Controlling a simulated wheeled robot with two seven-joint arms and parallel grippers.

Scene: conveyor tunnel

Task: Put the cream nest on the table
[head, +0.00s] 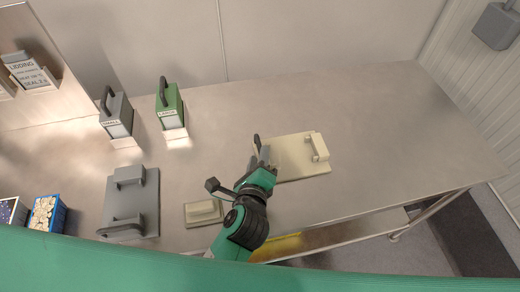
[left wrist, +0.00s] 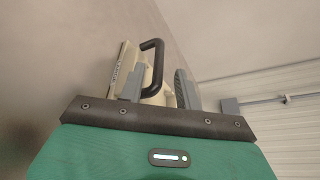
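A cream piece (head: 292,160) with a flat plate and a raised block at its right end rests on the table (head: 390,130). My left gripper (head: 262,152) is over its left end and hides that part. In the left wrist view a cream body (left wrist: 123,58) with a label and a black handle (left wrist: 153,46) shows beyond the fingers. The two fingers (left wrist: 160,88) stand apart, with the handle seen between them and a gap towards the right finger. Whether the handle is touched cannot be told. My right gripper is not in view.
A grey block (head: 117,118) and a green block (head: 170,108), both handled, stand at the back left. A grey plate (head: 145,205), a small cream plate (head: 203,212) and a blue bin (head: 47,213) lie at the left. The table's right side is clear.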

